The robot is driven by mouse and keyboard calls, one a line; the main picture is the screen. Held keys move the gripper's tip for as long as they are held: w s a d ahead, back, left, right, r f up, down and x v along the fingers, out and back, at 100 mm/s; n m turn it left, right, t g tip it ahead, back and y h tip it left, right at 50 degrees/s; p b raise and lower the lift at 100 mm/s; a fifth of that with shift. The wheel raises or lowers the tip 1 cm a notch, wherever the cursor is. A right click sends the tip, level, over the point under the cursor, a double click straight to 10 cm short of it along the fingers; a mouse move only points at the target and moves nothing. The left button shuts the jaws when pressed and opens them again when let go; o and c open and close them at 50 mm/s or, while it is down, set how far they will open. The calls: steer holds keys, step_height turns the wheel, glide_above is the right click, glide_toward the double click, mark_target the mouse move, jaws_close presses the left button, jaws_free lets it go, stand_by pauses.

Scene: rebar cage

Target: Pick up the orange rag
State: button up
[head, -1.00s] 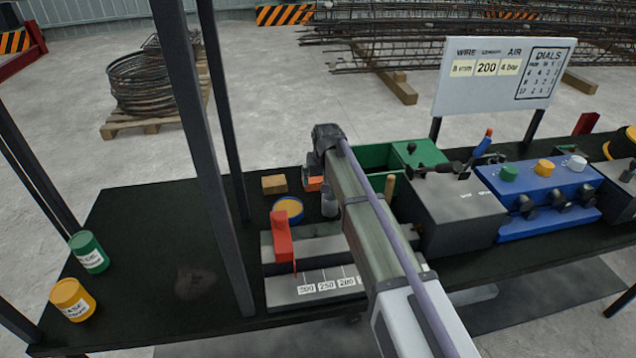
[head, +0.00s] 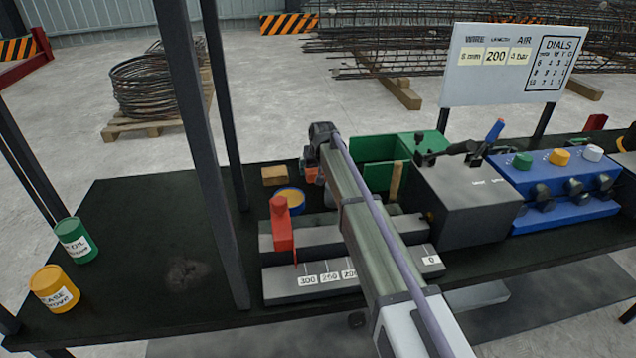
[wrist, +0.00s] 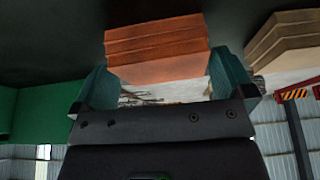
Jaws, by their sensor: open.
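The orange rag (wrist: 158,50) is a folded, layered stack. In the wrist view it lies between and just beyond the two teal fingers of my gripper (wrist: 161,66). The fingers stand apart, one near each side of the rag; I cannot tell whether either touches it. In the head view only a small orange patch of the rag (head: 311,175) shows beside my gripper (head: 313,166), on the dark bench. My arm hides most of the rag and the fingertips there.
A tan block (head: 275,175) and a blue-rimmed round tin (head: 290,198) lie left of the rag. A green open box (head: 375,172) stands close on the right. A grey stop bench with a red block (head: 281,228) is in front. A dark post (head: 214,150) rises at left.

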steer(key=shift+x, duration=0.8)
steer(key=shift+s+r, duration=0.1)
steer(key=shift+r, duration=0.15)
steer(key=c, duration=0.8)
step_height(320, 180, up, 10)
steer(key=p, duration=1)
